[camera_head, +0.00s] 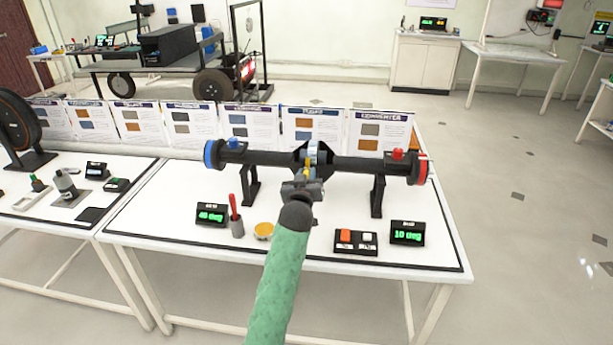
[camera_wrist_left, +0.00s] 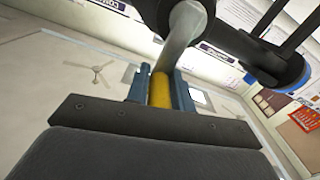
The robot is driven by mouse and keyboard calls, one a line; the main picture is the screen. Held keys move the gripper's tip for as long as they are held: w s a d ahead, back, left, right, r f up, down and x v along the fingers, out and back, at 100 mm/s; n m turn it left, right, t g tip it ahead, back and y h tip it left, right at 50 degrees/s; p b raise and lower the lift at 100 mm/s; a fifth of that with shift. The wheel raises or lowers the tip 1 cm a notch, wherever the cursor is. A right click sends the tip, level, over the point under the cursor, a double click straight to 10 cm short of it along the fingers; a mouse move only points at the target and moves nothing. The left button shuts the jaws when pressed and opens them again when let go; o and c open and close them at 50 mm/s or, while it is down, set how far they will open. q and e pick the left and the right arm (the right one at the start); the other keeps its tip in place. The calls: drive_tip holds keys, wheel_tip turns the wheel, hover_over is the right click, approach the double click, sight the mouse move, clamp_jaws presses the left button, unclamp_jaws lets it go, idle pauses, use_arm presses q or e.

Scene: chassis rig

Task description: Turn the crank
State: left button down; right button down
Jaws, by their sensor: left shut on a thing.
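The crank has a silver arm (camera_wrist_left: 181,42) and a yellow handle (camera_wrist_left: 159,90); it sits at the middle of a black axle (camera_head: 270,158) held on two black stands. My left gripper (camera_head: 305,177) is at the middle of the axle, on its near side. In the left wrist view its two blue-grey fingers (camera_wrist_left: 160,88) stand on either side of the yellow handle and are shut on it. In the head view my green sleeve and wrist hide part of the crank. My right gripper is not in view.
Blue (camera_head: 211,154) and red (camera_head: 419,168) discs cap the axle's ends. Two green-lit displays (camera_head: 212,214) (camera_head: 407,233), a button box (camera_head: 356,241), a yellow round dish (camera_head: 264,231) and a cup with a red-handled tool (camera_head: 237,226) stand in front. Poster boards (camera_head: 315,130) line the back.

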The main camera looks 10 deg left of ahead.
use_arm(q)
drive_tip(key=shift+d, duration=0.15)
drive_tip(key=c, duration=1.3)
unclamp_jaws()
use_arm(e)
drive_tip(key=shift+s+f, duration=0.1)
use_arm(q)
drive_tip(key=shift+s, duration=0.3)
drive_tip(key=shift+s+f+b, duration=0.15)
drive_tip(key=shift+s+b, duration=0.3)
drive_tip(key=shift+s, duration=0.6)
drive_tip(key=shift+s+b, duration=0.5)
drive_tip(key=shift+s, duration=2.05)
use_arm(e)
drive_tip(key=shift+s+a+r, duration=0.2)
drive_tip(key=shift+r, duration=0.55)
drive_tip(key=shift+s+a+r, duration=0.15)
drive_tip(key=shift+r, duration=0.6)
